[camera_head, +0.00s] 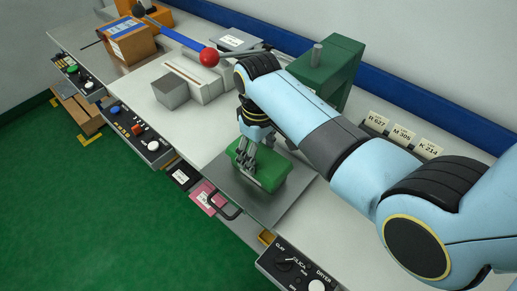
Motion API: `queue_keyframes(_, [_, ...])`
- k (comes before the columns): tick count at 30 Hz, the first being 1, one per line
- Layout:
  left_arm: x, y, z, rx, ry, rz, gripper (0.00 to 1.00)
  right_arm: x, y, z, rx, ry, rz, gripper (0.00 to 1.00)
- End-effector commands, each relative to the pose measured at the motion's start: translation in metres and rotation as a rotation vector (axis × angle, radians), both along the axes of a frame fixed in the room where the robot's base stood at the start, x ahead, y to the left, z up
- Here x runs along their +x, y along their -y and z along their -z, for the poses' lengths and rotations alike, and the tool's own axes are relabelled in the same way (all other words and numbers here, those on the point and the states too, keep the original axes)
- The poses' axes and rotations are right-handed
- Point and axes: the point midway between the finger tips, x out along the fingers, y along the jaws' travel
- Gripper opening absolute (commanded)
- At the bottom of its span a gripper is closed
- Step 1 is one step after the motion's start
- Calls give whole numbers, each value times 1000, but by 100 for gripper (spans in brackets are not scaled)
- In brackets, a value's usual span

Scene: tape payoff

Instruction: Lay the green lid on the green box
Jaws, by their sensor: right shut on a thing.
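The right arm reaches in from the right, and my right gripper (253,168) points down at a green block-like shape on a grey metal plate. It is shut on the green lid (277,162), which is partly hidden by the fingers. The green box (271,184) appears directly under the lid, low on the plate. Lid and box are close in colour, so I cannot tell whether they touch or a small gap is left. My left gripper is not in view.
The grey plate (282,211) lies at the bench's front edge. Behind stands a dark green machine (340,62). To the left are a grey block (170,91), a red ball (209,57) and a cardboard box (130,42). Label cards (403,136) stand at the right.

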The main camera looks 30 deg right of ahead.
Motion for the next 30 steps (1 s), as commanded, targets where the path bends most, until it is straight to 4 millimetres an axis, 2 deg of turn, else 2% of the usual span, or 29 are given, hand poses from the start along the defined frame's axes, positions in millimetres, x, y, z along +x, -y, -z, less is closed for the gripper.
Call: queue_keyframes(30, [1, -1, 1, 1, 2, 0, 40, 0, 0, 10, 0, 0, 0, 38])
